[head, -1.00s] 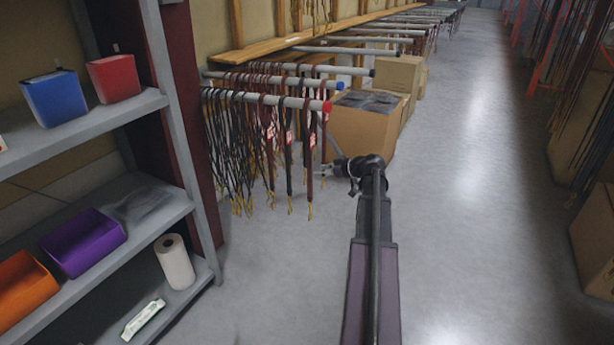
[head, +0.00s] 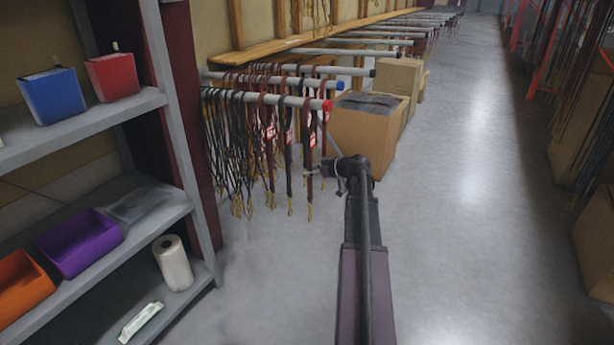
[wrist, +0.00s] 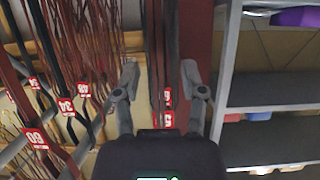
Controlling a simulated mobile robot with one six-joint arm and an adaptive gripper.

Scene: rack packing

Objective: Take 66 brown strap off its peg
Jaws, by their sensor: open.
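Brown and dark straps (head: 262,125) hang in a row from the front peg (head: 260,99), a grey bar with a red end cap. Small red-and-white tags hang on several straps. My gripper (head: 318,174) is beside the outermost straps, below the peg's capped end. In the wrist view my gripper (wrist: 160,75) is open. A dark reddish strap (wrist: 155,60) shows between its fingers, with red tags (wrist: 167,95) whose numbers I cannot read surely. A larger tag (wrist: 36,138) at lower left looks like 60 or 66. I cannot tell which strap is 66.
More pegs (head: 335,51) run along the wall behind, one with a blue cap. Cardboard boxes (head: 365,135) stand behind my gripper. A grey shelf (head: 150,215) with coloured bins is at left. The aisle floor (head: 470,200) at right is clear.

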